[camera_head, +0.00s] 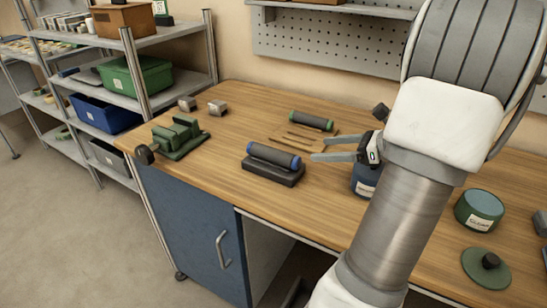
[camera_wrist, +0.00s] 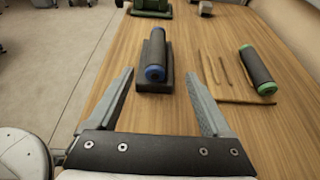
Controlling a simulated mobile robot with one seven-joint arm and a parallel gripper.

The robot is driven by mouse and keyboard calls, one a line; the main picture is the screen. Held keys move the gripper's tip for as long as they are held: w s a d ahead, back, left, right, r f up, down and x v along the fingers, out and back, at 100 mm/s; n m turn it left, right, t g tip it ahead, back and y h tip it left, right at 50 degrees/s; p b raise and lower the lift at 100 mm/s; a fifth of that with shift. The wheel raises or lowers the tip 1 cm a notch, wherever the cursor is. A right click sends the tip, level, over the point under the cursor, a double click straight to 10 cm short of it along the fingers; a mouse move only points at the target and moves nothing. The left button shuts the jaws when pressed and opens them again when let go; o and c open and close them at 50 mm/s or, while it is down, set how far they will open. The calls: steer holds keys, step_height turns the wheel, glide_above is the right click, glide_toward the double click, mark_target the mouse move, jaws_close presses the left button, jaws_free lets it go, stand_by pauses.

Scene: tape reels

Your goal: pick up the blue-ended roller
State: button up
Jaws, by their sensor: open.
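The blue-ended roller (camera_head: 274,155) is a dark cylinder with blue ends, lying in a dark cradle (camera_head: 273,173) near the front edge of the workbench. In the wrist view the roller (camera_wrist: 156,55) lies ahead of my gripper, lengthwise, with one blue end facing me. My gripper (camera_head: 312,158) is to the right of the roller in the head view. In the wrist view my gripper (camera_wrist: 160,85) is open and empty, its fingers spread wide with the near end of the roller and cradle seen between their tips. They appear apart from the roller.
A green vise (camera_head: 180,137) and grey blocks (camera_head: 217,107) stand left. A blue container (camera_head: 361,182) is behind my arm. A green tin (camera_head: 479,209) stands right.

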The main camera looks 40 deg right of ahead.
mark_target(285, 153)
steer(key=b+x, duration=0.2)
steer(key=x, duration=0.7)
steer(key=shift+a+f, duration=0.1)
steer(key=shift+a, duration=0.05)
steer(key=x, duration=0.1)
steer(key=b+x, duration=0.1)
steer(key=x, duration=0.2)
steer(key=shift+w+a+f+b, duration=0.1)
steer(key=shift+a+f+b, duration=0.25)
steer(key=shift+a+f, duration=0.05)
steer(key=shift+w+a, duration=0.1)
steer(key=shift+w, duration=0.25)
jaws_close()
